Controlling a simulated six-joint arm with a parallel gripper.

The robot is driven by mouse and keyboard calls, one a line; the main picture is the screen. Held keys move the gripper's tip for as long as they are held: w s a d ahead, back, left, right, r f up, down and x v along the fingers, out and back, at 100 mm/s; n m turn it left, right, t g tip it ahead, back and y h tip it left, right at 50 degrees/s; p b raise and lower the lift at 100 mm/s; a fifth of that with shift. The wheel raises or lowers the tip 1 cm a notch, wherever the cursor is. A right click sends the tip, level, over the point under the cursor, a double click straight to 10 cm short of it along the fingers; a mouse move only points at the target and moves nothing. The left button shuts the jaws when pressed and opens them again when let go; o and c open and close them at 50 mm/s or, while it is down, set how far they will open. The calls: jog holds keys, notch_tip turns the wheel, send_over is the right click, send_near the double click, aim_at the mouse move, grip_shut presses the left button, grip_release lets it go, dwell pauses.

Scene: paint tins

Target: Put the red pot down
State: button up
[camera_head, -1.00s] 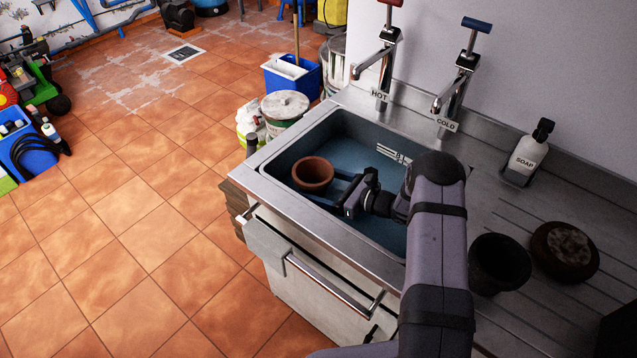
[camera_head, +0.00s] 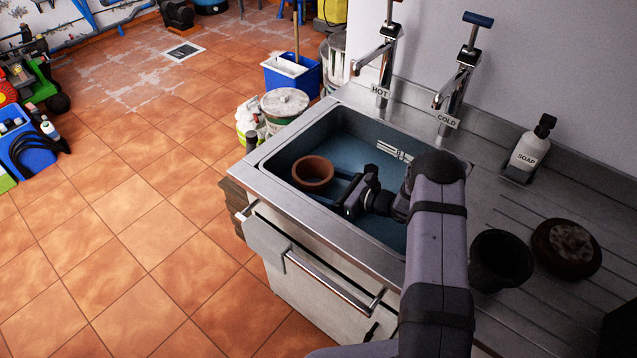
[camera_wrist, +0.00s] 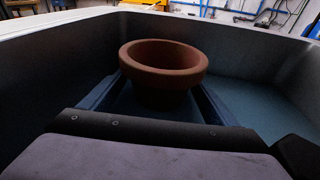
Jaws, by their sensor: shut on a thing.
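The red pot (camera_head: 313,173) is a small terracotta pot, upright with its open rim facing up, inside the sink basin (camera_head: 350,135) near its left end. It also shows in the wrist view (camera_wrist: 163,72), between the two blue fingers. My gripper (camera_head: 330,183) is shut on the pot, one finger along each side, reaching in from the right. In the wrist view the fingers (camera_wrist: 162,100) run forward low beside the pot's body, under its rim. The pot's base is partly hidden, and I cannot tell whether it touches the basin floor.
Hot (camera_head: 377,65) and cold (camera_head: 459,75) taps stand over the sink's back edge. A soap bottle (camera_head: 530,148), a dark pot (camera_head: 500,262) and a round brown dish (camera_head: 566,248) stand on the drainer at right. The basin walls (camera_wrist: 60,55) surround the pot closely.

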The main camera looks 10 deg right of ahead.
jog(key=shift+f, duration=0.1)
jog(key=o, duration=1.1)
jog(key=shift+r+b, duration=0.75)
jog(key=shift+r, duration=4.25)
jog(key=shift+a, duration=0.1)
